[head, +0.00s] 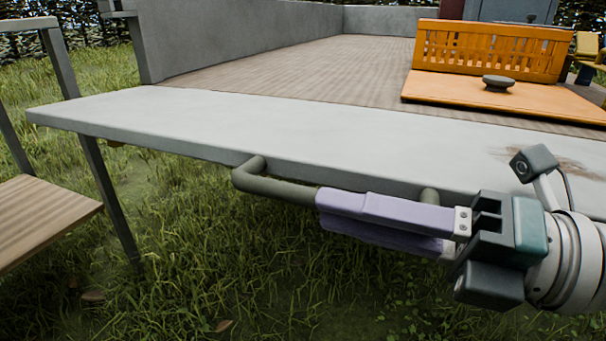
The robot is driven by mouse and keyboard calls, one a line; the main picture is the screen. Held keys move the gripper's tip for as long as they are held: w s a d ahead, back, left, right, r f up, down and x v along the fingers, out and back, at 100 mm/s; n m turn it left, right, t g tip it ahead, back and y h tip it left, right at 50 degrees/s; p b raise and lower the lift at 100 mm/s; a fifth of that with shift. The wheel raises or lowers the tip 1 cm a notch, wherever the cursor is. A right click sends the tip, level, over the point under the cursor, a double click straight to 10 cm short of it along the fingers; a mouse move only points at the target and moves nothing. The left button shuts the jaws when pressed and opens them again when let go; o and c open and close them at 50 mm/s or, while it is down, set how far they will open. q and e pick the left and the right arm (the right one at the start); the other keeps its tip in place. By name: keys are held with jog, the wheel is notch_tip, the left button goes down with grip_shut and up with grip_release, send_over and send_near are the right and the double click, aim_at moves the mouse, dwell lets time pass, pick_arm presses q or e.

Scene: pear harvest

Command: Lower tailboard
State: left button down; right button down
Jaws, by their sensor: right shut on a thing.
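The grey tailboard (240,112) lies about flat, level with the wooden bed of the trailer behind it. A dark grey bar handle (275,187) sticks out from its near edge. My right gripper (330,212) comes in from the right, and its purple fingers are shut around the handle. The fingers hide the middle of the handle; its right end shows beside the wrist. My left gripper is not in view.
The trailer bed (290,65) has grey side walls (250,35). An orange crate (490,50) and an orange board with a dark round object (498,83) are on it. A wooden-topped stand (40,215) is at the left. Grass (230,270) lies below the tailboard.

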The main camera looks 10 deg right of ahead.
jog(key=shift+w+f+b, duration=0.1)
jog(key=shift+f+b, duration=0.25)
jog(key=shift+f, duration=0.4)
jog(key=shift+d, duration=0.1)
jog(key=c, duration=0.8)
grip_release()
jog(key=shift+r, duration=0.1)
jog(key=shift+o, duration=0.2)
jog(key=shift+d, duration=0.25)
jog(key=p+v, duration=0.2)
jog(key=v, duration=0.7)
jog(key=shift+s+d, duration=0.15)
jog(key=shift+s, duration=0.2)
